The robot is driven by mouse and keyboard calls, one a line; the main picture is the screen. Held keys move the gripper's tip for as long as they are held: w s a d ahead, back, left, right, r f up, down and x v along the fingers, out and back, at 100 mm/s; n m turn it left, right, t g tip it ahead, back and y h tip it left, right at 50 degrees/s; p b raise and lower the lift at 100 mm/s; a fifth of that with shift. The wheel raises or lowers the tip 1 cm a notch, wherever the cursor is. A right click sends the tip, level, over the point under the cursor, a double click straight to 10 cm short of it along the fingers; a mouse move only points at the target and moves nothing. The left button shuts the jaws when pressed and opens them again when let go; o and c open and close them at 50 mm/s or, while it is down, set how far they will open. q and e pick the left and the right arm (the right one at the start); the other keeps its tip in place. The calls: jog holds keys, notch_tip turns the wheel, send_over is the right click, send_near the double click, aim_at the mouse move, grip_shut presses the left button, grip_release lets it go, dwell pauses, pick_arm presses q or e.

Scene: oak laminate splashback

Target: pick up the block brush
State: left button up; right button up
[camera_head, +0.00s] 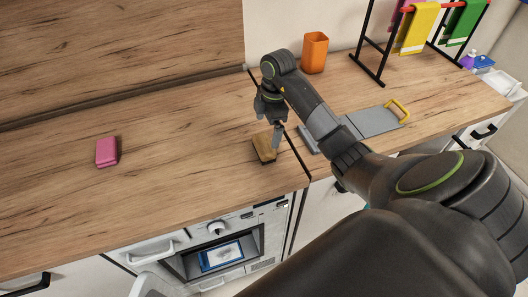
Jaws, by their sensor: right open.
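The block brush (262,148) looks like a small wooden-brown block lying on the wood countertop, near its front edge and left of a dark seam. My right arm reaches in from the lower right. My right gripper (273,136) points down at the brush's right end, its jaws open. One finger overlaps the brush in the picture, and I cannot tell whether it touches. My left gripper is not in view.
A pink block (106,152) lies on the countertop (180,130) to the left. An orange cup (314,52) stands behind my arm. A grey board (375,121) with a yellow handle and a black towel rack (367,58) are on the right. The left counter is mostly clear.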

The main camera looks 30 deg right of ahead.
aim_at(264, 143)
jog(key=shift+a+f+b, duration=0.15)
jog(key=shift+f+b, duration=0.35)
jog(key=shift+f, duration=0.25)
jog(key=shift+a+f+b, duration=0.1)
jog(key=shift+f+b, duration=0.35)
jog(key=shift+f, duration=0.3)
jog(key=f+b, duration=0.1)
jog(key=f, duration=0.1)
jog(key=a+f+b, duration=0.1)
jog(key=f+b, duration=0.1)
jog(key=shift+f, duration=0.15)
jog(key=c, duration=0.8)
jog(key=shift+c, duration=0.2)
jog(key=shift+r, duration=0.2)
notch_tip(264, 143, up, 10)
jog(key=p, duration=0.9)
jog(key=shift+f, duration=0.25)
notch_tip(264, 143, down, 8)
jog(key=b, duration=0.7)
jog(key=shift+d+r+b, duration=0.1)
jog(key=shift+b, duration=0.25)
jog(key=shift+r, duration=0.1)
